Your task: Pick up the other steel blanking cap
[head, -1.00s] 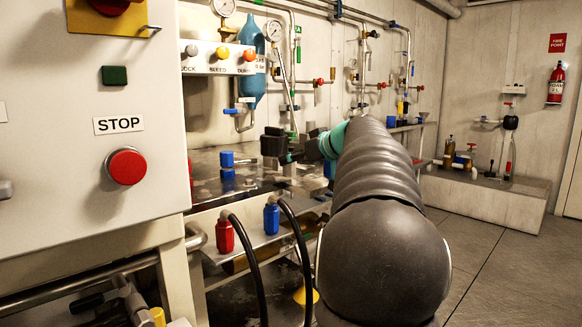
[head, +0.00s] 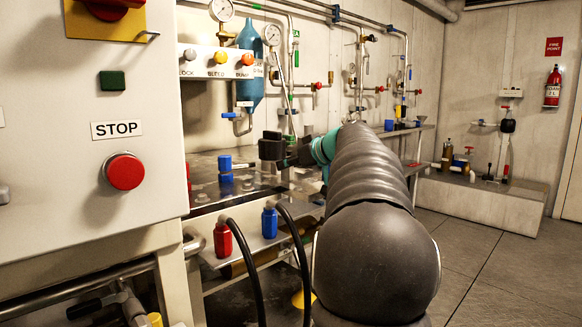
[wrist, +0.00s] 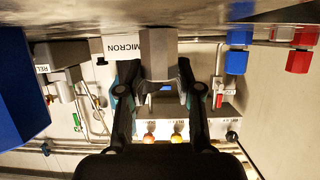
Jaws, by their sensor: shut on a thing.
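A grey, faceted steel blanking cap (wrist: 158,52) sits between the fingertips of my gripper (wrist: 158,72) in the wrist view. Both dark fingers press on its sides, so the gripper is shut on it. The cap's top end is close to the steel surface at the top of the wrist picture; I cannot tell whether it touches. In the head view my gripper (head: 284,153) is over the steel bench, and the cap in it is too small and dark to make out. I cannot pick out another steel cap.
Blue fittings (head: 226,170) stand on the steel bench (head: 205,160), left of my gripper. Red (head: 222,238) and blue (head: 270,220) hose connectors sit on the lower shelf. A control panel with a STOP button (head: 125,171) fills the left. The floor (head: 500,265) at right is clear.

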